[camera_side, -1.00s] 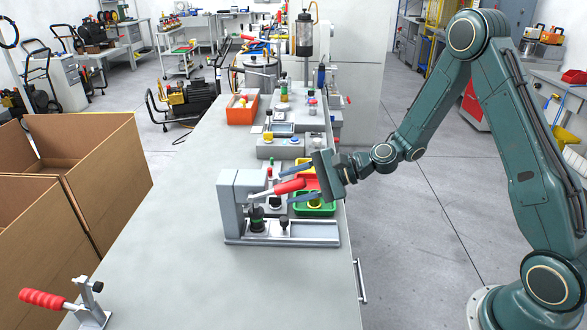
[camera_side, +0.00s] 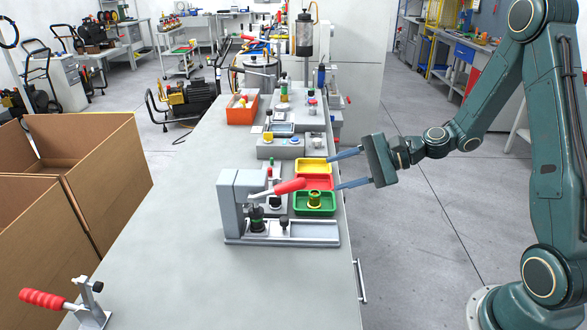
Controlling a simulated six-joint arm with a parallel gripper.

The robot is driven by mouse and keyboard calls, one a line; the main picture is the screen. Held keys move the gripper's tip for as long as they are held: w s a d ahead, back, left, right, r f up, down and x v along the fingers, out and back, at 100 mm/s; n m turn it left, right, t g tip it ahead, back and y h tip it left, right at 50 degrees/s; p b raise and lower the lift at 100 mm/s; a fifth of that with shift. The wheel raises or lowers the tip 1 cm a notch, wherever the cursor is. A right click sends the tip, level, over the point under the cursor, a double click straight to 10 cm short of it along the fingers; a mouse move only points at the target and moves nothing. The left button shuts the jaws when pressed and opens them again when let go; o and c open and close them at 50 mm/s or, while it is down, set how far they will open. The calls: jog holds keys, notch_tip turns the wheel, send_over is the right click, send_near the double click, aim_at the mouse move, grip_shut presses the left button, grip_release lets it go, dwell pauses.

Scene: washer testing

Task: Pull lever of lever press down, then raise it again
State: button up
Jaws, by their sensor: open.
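The lever press (camera_side: 240,205) is a grey block on a flat base near the middle of the bench. Its lever, with a red grip (camera_side: 290,186), points right and tilts slightly up. A dark cylindrical part (camera_side: 257,218) stands under the press head. My gripper (camera_side: 341,169) is open and empty, to the right of the red grip and apart from it. Its two fingers point left, over the bench's right edge beside the trays.
Yellow (camera_side: 302,165), red (camera_side: 326,182) and green (camera_side: 328,209) trays stand right of the press; the green one holds a brass-coloured part (camera_side: 314,200). A red-handled clamp (camera_side: 95,305) is at the front left. The bench surface (camera_side: 185,215) left of the press is clear.

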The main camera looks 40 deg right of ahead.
jog(key=shift+d, duration=0.1)
jog(key=shift+f, duration=0.1)
jog(key=c, duration=0.9)
jog(key=shift+d+f+m, duration=0.15)
jog(key=shift+f+m, duration=0.1)
jog(key=shift+m, duration=0.05)
grip_shut()
jog(key=s+d+f+m+t+y, duration=0.1)
jog(key=d+f+m+y, duration=0.1)
jog(key=f+m, duration=0.6)
jog(key=shift+d, duration=0.7)
